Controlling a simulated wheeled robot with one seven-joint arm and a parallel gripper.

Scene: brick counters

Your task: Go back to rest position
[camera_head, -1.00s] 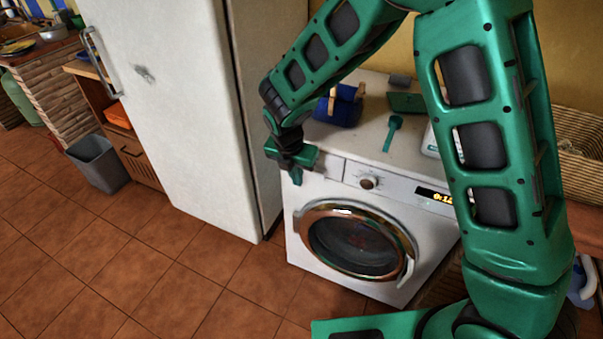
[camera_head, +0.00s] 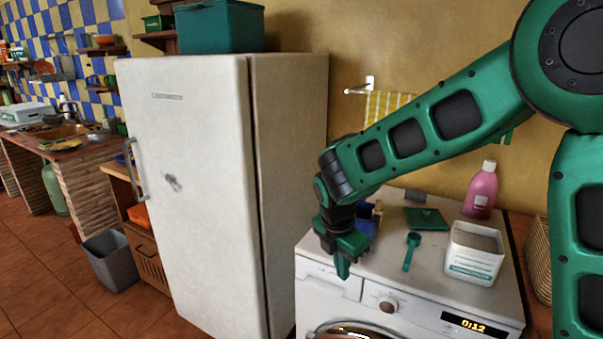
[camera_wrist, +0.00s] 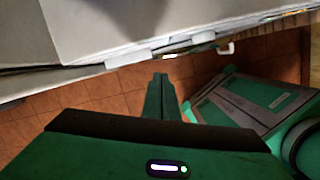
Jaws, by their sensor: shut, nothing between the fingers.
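My gripper (camera_head: 342,266) hangs at the end of my green arm, in front of the left front edge of the washing machine (camera_head: 330,281), with its fingers pointing down. In the wrist view its fingers (camera_wrist: 161,98) are together with nothing between them. The white fridge (camera_head: 195,190) stands to the left of my gripper. In the wrist view a pale surface fills the top, with reddish floor tiles (camera_wrist: 100,88) below it.
On the washing machine are a white tub (camera_head: 474,265), a green scoop (camera_head: 411,252), a green lid (camera_head: 427,218), a pink bottle (camera_head: 482,192) and a blue item partly behind my gripper. A grey bin (camera_head: 109,262) stands left of the fridge.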

